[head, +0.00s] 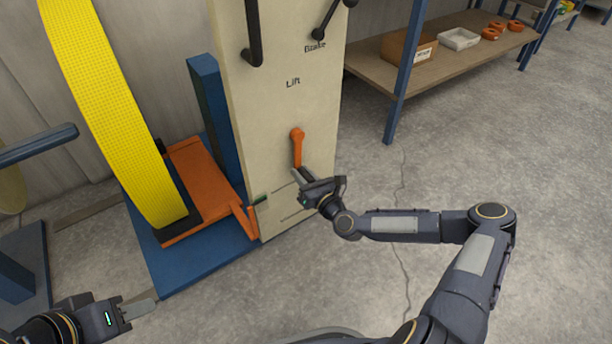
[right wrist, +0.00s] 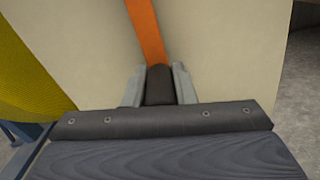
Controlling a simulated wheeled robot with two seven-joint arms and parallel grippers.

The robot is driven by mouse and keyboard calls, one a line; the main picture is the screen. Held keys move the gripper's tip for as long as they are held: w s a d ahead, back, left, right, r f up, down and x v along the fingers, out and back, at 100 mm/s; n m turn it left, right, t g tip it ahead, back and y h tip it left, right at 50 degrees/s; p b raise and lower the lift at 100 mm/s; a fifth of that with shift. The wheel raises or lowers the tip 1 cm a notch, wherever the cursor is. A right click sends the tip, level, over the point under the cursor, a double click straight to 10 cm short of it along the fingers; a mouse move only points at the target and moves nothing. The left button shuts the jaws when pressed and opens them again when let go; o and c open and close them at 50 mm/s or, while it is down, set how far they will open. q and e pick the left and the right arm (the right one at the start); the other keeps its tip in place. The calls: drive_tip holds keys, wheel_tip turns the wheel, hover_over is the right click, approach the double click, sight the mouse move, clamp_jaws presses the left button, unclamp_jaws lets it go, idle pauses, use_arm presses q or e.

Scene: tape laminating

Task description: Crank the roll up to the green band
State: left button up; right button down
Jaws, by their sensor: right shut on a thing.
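The orange Lift crank (head: 297,147) hangs down from its pivot on the cream panel (head: 285,108). My right gripper (head: 299,174) is shut on the dark handle (right wrist: 159,86) at the crank's lower end; the right wrist view shows a finger on each side of it. The yellow roll (head: 105,105) stands upright on the orange lift platform (head: 200,172). A small green band (head: 260,199) shows at the panel's left edge, close to an orange arm (head: 243,221) of the platform, whose end sits around or slightly below the band. My left gripper (head: 138,307) is at lower left, apart from everything; its finger gap is unclear.
A blue base (head: 205,262) lies under the platform, with a blue post (head: 207,100) behind. Black levers (head: 253,35) stick out of the panel above the crank. A shelf (head: 455,60) with boxes stands at right. The floor right of the panel is clear.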

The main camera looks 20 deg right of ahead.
drive_tip(key=shift+s+a, duration=0.2)
drive_tip(key=shift+a, duration=0.2)
drive_tip(key=c, duration=1.2)
unclamp_jaws()
drive_tip(key=p+v, duration=0.1)
drive_tip(key=v, duration=0.6)
drive_tip(key=shift+s+d+p, duration=0.2)
drive_tip(key=shift+s+p, duration=0.15)
